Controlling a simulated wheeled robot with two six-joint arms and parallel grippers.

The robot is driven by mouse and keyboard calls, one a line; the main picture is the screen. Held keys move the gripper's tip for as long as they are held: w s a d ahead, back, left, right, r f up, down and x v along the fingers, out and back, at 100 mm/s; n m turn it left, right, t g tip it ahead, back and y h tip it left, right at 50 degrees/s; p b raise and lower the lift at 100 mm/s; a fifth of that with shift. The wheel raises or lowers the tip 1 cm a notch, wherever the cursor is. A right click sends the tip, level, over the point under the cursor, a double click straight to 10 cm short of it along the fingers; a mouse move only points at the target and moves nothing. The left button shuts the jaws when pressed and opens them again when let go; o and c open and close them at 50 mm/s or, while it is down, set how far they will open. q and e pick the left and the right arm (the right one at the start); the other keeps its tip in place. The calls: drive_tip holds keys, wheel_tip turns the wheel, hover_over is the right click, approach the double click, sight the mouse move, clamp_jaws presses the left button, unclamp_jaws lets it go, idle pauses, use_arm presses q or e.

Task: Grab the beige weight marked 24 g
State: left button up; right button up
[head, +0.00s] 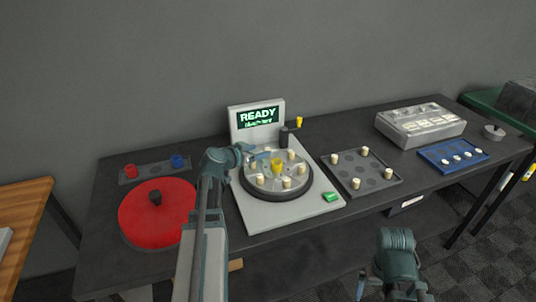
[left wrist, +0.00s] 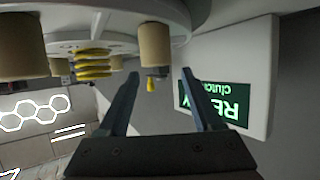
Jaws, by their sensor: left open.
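Several beige cylinder weights stand around the round platter of the dyno, one of them at its right (head: 301,168). More beige weights stand in the dark grey tray (head: 388,186) and the blue tray (head: 432,165). No mark shows clearly enough to tell which is 24 g. My left gripper (head: 250,153) is at the platter's back left edge. In the left wrist view the open, empty fingers (left wrist: 162,80) point toward one beige weight (left wrist: 155,45), apart from it. Another beige weight (left wrist: 22,45) is at the left there. My right arm (head: 397,260) shows at the bottom; its jaws are unclear.
A yellow piece (head: 277,165) stands mid-platter. Behind is a screen (head: 258,117) reading READY. A red disc (head: 140,215) lies left, a green button (head: 331,197) front right, and a grey box (head: 420,124) back right. Bare table lies between the trays and the box.

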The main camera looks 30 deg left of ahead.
use_arm(q)
drive_tip(key=b+x, duration=0.1)
drive_tip(key=x, duration=0.1)
drive_tip(key=b+x, duration=0.1)
drive_tip(key=x, duration=0.1)
drive_tip(key=shift+w+d+f, duration=0.1)
drive_tip(key=shift+d+f, duration=0.15)
drive_tip(key=shift+f, duration=0.15)
drive_tip(key=shift+c, duration=0.6)
clamp_jaws()
